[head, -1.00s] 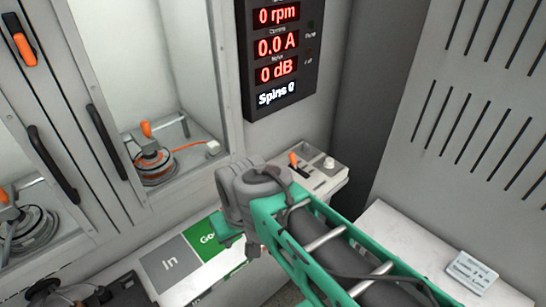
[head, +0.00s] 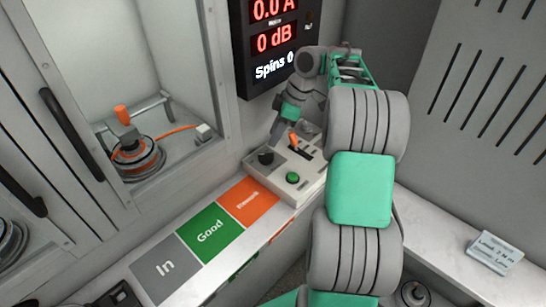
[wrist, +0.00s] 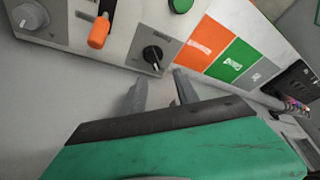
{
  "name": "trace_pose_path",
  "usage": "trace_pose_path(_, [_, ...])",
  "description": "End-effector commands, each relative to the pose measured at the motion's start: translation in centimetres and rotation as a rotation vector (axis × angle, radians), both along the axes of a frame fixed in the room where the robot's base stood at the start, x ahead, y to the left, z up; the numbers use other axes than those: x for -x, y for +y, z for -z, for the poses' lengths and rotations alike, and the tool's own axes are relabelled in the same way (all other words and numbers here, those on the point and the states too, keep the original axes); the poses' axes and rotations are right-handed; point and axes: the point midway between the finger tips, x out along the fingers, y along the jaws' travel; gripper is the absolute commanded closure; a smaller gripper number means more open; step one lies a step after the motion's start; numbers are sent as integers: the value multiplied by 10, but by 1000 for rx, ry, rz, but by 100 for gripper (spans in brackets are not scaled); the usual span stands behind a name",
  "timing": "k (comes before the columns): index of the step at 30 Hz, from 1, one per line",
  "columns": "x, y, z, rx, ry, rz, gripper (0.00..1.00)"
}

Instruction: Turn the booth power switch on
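The control box (head: 300,193) stands against the back wall at the right end of the shelf. On it is a black rotary knob (head: 265,157), which looks like the power switch; its label is too small to read. In the wrist view the knob (wrist: 153,54) carries a white pointer mark on a dark plate. My gripper (wrist: 160,82) is open and empty, its two grey fingers apart and just short of the knob. In the head view my gripper (head: 274,143) is beside the knob and partly hidden by my wrist.
The box also bears an orange lever (wrist: 99,31), a green button (head: 292,178) and a grey knob (wrist: 28,17). Orange, green and grey mats (head: 247,202) lie to its left. A display (head: 275,42) hangs above. A glass-fronted booth (head: 160,90) holds a motor.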

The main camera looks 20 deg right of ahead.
Motion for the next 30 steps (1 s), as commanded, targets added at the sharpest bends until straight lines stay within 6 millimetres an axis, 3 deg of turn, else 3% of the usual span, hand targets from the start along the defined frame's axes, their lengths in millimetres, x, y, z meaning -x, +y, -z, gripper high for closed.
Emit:
trace_pose_path(1, [-3,-14,11,-2,-13,-41,63])
trace_pose_path(4, [-4,-25,20,-3,-28,-93,63])
trace_pose_path(17, [-14,0,83,-4,-28,-100,63])
trace_pose_path(26, [-15,3,88,-2,-30,-99,63])
trace_pose_path(30, [-15,3,88,-2,-30,-98,72])
